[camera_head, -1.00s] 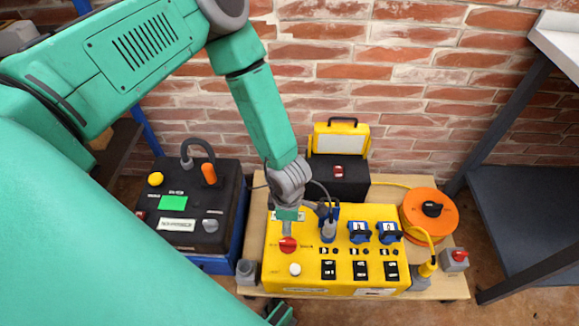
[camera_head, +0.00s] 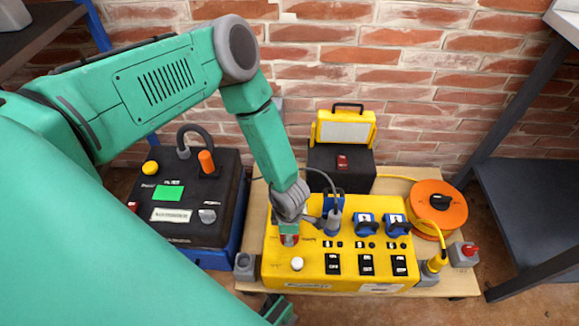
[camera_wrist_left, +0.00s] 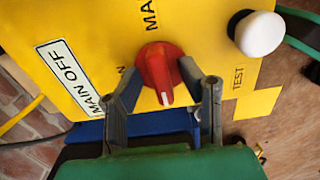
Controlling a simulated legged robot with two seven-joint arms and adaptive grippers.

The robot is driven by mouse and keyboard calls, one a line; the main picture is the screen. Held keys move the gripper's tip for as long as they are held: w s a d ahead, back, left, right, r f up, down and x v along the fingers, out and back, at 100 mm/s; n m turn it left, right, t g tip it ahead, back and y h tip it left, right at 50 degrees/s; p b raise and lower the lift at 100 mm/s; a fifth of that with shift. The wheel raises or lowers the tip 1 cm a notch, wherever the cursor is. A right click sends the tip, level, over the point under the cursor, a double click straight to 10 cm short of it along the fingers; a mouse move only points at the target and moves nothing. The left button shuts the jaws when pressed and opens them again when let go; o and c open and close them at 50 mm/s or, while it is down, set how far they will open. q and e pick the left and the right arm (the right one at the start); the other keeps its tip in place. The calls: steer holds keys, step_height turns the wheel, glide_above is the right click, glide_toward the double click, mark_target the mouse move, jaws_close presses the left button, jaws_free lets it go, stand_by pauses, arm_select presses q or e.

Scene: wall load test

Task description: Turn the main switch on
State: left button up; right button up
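The main switch is a round red knob (camera_wrist_left: 160,72) with a white pointer mark, on the yellow panel box (camera_head: 341,277). In the head view it is mostly hidden behind my left gripper (camera_head: 289,232). In the wrist view the two fingers of my left gripper (camera_wrist_left: 162,85) are apart, one on each side of the knob, with the right fingertip very near or at its edge. The pointer mark faces the gripper palm. A label (camera_wrist_left: 68,76) reads "MAIN OFF". A green and dark part (camera_head: 279,311) at the bottom edge may be my right gripper; its fingers are unclear.
A white button (camera_head: 297,264) marked TEST sits near the knob. Blue sockets (camera_head: 366,224), a plug (camera_head: 333,222) and black rocker switches (camera_head: 333,264) fill the panel. A black battery box (camera_head: 190,215) stands left, an orange cable reel (camera_head: 438,207) right, a work lamp (camera_head: 343,130) behind.

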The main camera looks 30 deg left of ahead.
arm_select(q)
jaws_close()
steer(key=shift+m, duration=0.4)
steer(key=m, duration=0.3)
steer(key=shift+m, duration=0.4)
steer(key=m, duration=0.4)
steer(key=shift+w, duration=0.1)
steer(key=m, duration=0.9)
steer(key=shift+m+p, duration=0.3)
steer(key=shift+m, duration=0.1)
